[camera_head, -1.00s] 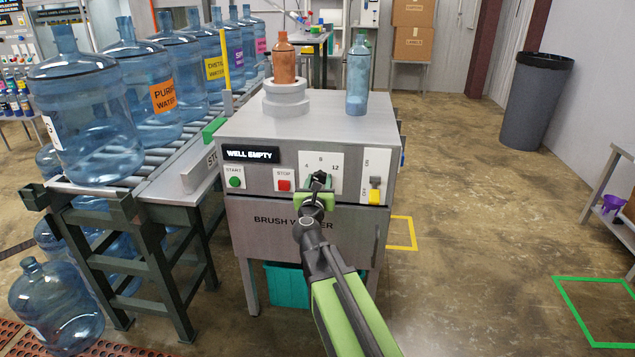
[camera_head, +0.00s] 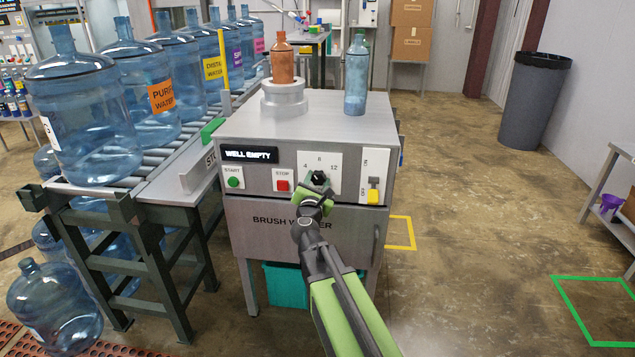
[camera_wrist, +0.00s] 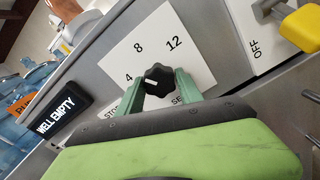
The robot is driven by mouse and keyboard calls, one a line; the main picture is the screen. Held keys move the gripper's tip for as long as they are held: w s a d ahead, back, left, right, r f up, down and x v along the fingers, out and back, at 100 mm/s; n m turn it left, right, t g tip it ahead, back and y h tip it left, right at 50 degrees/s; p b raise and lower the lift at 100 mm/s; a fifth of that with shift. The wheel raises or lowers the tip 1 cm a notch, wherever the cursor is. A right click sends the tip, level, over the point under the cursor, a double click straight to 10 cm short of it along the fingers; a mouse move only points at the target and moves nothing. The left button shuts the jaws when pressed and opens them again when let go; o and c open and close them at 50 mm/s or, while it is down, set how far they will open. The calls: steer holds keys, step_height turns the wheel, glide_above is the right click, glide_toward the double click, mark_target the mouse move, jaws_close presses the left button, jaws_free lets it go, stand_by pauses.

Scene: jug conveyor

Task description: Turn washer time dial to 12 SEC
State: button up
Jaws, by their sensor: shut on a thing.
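The washer time dial (camera_head: 319,178) is a black lobed knob on a white plate with the numbers 4, 8 and 12, on the front of the brush washer (camera_head: 290,215). In the wrist view the dial (camera_wrist: 157,79) shows a small white mark on its left part, on the side of the 4 and 8 rather than the 12. My gripper (camera_head: 318,190) is at the dial from below, rolled to one side. In the wrist view its green fingers (camera_wrist: 158,84) lie on both sides of the knob, shut on it.
Left of the dial are a green START button (camera_head: 233,182) and a red STOP button (camera_head: 283,186); right is a yellow-handled switch (camera_head: 373,195) at OFF. The display (camera_head: 249,155) reads WELL EMPTY. A conveyor with jugs (camera_head: 83,120) stands left.

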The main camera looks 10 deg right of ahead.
steer(key=m, duration=0.4)
steer(key=shift+m, duration=0.3)
steer(key=m, duration=0.4)
steer(key=shift+m, duration=0.3)
steer(key=m, duration=0.4)
steer(key=shift+m, duration=0.3)
steer(key=shift+s+r+m, duration=0.1)
steer(key=shift+m, duration=2.2)
steer(key=o, duration=1.4)
steer(key=shift+a, duration=0.1)
